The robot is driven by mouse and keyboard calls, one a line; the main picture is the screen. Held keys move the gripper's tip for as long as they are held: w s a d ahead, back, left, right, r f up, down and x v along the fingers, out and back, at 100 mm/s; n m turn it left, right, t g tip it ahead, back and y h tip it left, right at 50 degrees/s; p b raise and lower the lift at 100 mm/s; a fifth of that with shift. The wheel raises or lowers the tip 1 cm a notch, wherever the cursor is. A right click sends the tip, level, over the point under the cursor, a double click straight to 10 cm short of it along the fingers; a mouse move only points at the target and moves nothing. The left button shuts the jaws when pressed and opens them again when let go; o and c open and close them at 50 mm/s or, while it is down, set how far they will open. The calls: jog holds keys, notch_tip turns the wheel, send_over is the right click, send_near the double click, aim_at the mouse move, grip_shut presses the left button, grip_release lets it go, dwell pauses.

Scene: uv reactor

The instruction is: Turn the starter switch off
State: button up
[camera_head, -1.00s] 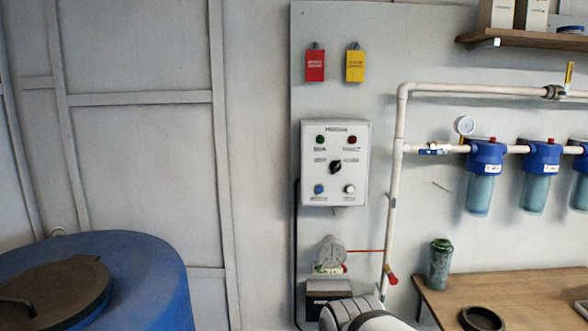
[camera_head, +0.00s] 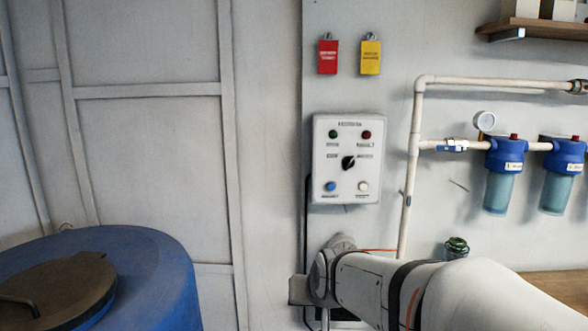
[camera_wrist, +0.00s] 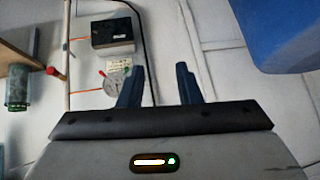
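The starter switch (camera_head: 348,162) is a black rotary knob in the middle of a white control box (camera_head: 371,191) on the wall. Indicator lamps sit above it, and a blue and a white button below. In the head view my arm reaches in from the lower right, below the box, and does not touch it. In the wrist view my gripper (camera_wrist: 160,84) shows two dark fingers standing apart with nothing between them. The control box does not show in the wrist view.
A blue barrel (camera_head: 170,277) stands at the lower left. White pipes (camera_head: 409,165) and blue filter housings (camera_head: 505,157) are right of the box. Red (camera_head: 328,57) and yellow (camera_head: 371,57) tags hang above it. A black box (camera_wrist: 113,33) and a gauge (camera_wrist: 118,75) are near my fingers.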

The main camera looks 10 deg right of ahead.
jog(key=w+d+r+m+t+h, duration=0.1)
jog(key=w+d+r+m+t, duration=0.2)
jog(key=w, duration=0.5)
jog(key=w+d+r+m+t+h, duration=0.1)
jog(key=w+d+r+t, duration=0.25)
jog(key=w, duration=0.45)
jog(key=m+t+h, duration=0.5)
jog(key=m+h, duration=0.1)
jog(key=h, duration=0.2)
send_near(348, 166)
jog(key=p+x, duration=0.3)
jog(key=x, duration=0.5)
jog(key=shift+w+d+r, duration=0.1)
jog(key=shift+w, duration=0.05)
grip_shut()
